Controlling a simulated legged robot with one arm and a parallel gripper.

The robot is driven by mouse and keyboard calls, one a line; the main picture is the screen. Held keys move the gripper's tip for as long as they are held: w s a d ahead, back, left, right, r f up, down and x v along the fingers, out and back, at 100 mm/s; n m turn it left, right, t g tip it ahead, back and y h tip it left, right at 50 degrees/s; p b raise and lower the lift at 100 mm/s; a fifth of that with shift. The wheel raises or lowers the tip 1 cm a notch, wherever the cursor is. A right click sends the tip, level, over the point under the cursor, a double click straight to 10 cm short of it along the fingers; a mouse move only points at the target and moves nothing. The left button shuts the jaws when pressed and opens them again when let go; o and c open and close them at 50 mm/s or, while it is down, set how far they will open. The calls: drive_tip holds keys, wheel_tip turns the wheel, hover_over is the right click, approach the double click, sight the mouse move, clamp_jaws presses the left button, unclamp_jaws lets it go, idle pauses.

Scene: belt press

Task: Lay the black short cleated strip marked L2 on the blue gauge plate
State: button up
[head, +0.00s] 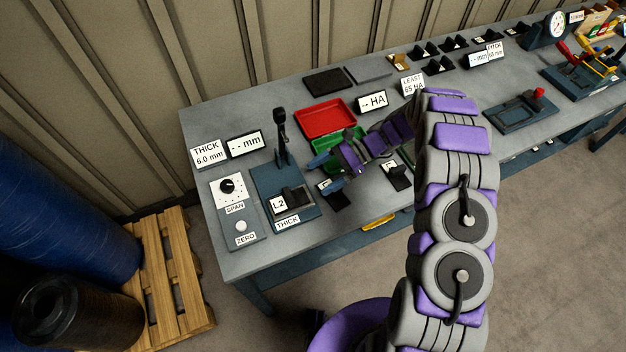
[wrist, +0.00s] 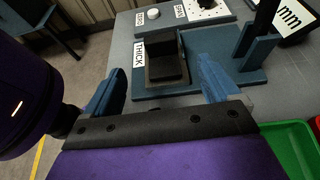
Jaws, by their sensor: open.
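The black short cleated strip (head: 293,196), with its white L2 tag, lies on the blue gauge plate (head: 268,180) near the plate's front edge, by the THICK label. In the wrist view the strip (wrist: 166,68) rests on the blue plate (wrist: 222,46), ahead of and between my fingers. My gripper (head: 327,172) is open and empty, to the right of the plate in the head view. Its two blue fingers also show in the wrist view (wrist: 157,82), apart from the strip. The strip's underside is hidden.
An upright black gauge post (head: 281,135) stands at the back of the plate. A red tray (head: 324,118) and a partly hidden green tray (head: 330,140) are behind my gripper. A SPAN and ZERO panel (head: 239,216) is left of the plate. More black strips lie to the right.

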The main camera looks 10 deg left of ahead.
drive_tip(key=shift+w+d+r, duration=0.1)
drive_tip(key=shift+d, duration=0.1)
drive_tip(key=shift+r, duration=0.1)
drive_tip(key=s+d+r+n+t+h, duration=0.1)
drive_tip(key=s+d+r+n+h, duration=0.25)
drive_tip(key=s+r, duration=0.35)
drive_tip(key=s+d+r+n+t+h, duration=0.1)
drive_tip(key=s+d+r+n+h, duration=0.25)
drive_tip(key=r, duration=0.55)
drive_tip(key=s+d+r+n+t+h, duration=0.1)
drive_tip(key=s+d+r, duration=0.1)
drive_tip(key=s, duration=0.5)
drive_tip(key=s+d+r+n+t+h, duration=0.1)
drive_tip(key=s+d+r+n+h, duration=0.1)
drive_tip(key=s+d, duration=0.2)
drive_tip(key=s+d+r+n+t+h, duration=0.1)
drive_tip(key=s+d, duration=0.3)
drive_tip(key=s, duration=0.7)
drive_tip(key=shift+r+n+h, duration=0.3)
drive_tip(key=shift+r+n, duration=0.1)
drive_tip(key=shift+r, duration=0.4)
drive_tip(key=shift+d, duration=0.1)
